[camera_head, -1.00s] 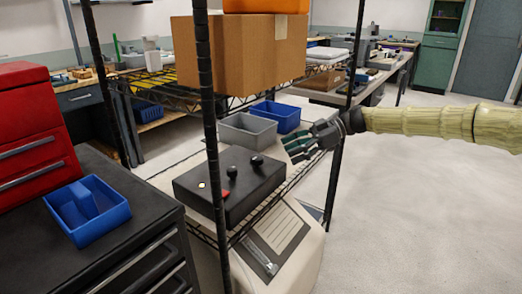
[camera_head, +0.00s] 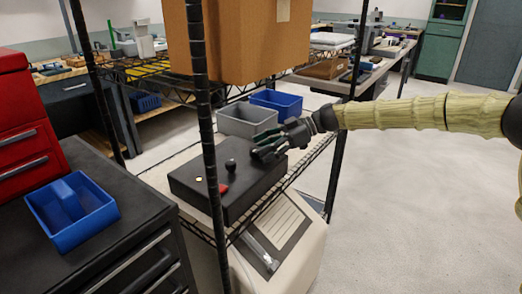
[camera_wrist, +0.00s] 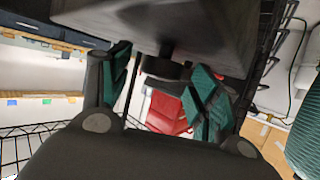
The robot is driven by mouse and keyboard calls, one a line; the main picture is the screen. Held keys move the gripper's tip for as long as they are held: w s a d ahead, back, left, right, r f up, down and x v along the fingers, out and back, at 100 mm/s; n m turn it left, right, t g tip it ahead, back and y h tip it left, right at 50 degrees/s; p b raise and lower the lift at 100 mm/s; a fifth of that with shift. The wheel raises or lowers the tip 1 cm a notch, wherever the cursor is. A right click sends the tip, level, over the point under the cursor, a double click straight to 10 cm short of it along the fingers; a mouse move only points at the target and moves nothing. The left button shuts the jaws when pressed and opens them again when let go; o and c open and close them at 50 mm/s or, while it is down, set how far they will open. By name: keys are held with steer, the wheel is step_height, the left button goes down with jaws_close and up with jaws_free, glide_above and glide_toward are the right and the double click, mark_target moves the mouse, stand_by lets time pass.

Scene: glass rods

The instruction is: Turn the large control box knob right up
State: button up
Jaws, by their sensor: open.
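The black control box (camera_head: 240,190) sits on the wire shelf, with a small black knob (camera_head: 230,165), a red part (camera_head: 223,188) and a small pale light (camera_head: 199,180) on its top. My gripper (camera_head: 264,150) is at the box's back right part and covers the place of the other, right-hand knob in the head view. In the wrist view the open gripper's teal-padded fingers (camera_wrist: 157,85) stand apart. A dark round knob (camera_wrist: 165,69) on a short stem shows between them, below a grey surface. I cannot tell whether the fingers touch it.
A grey bin (camera_head: 247,120) and a blue bin (camera_head: 276,104) stand behind the box. A shelf post (camera_head: 205,100) rises in front of it, and a cardboard box (camera_head: 250,45) is above. A blue tray (camera_head: 72,212) lies on the dark cabinet at left. Open floor is at right.

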steer(key=shift+s+a+f, duration=0.1)
steer(key=shift+a+f, duration=0.15)
steer(key=shift+a, duration=0.25)
steer(key=c, duration=1)
